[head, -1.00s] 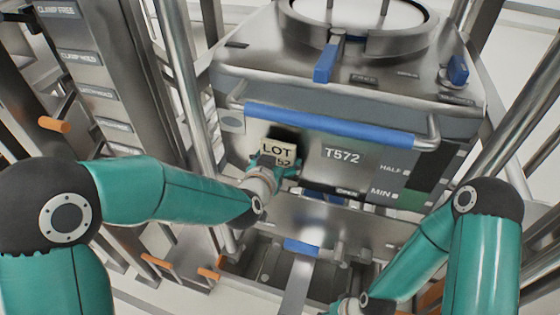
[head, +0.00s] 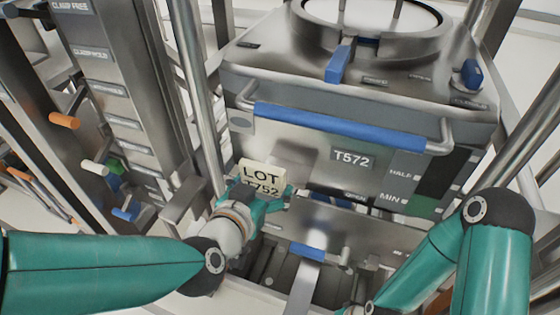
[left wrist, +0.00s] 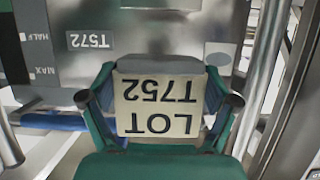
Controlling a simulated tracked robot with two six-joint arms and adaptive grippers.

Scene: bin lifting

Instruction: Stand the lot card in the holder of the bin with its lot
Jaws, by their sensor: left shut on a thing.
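The lot card (head: 261,174) is a cream plate reading LOT T752. My left gripper (head: 262,197) is shut on it and holds it upright in front of the bin's lower left front. The left wrist view shows the card (left wrist: 157,104) upside down between the two green fingers (left wrist: 158,118). The steel bin (head: 300,143) carries a label T572 (head: 352,158), which differs from the card's number. I cannot make out a card holder. The card appears apart from the bin's face.
A blue bar handle (head: 340,126) crosses the bin's front above the card. A steel post (head: 196,95) stands close to the left. A panel with orange (head: 64,121), white, green and blue levers is further left. A blue-handled lever (head: 306,252) is below the bin.

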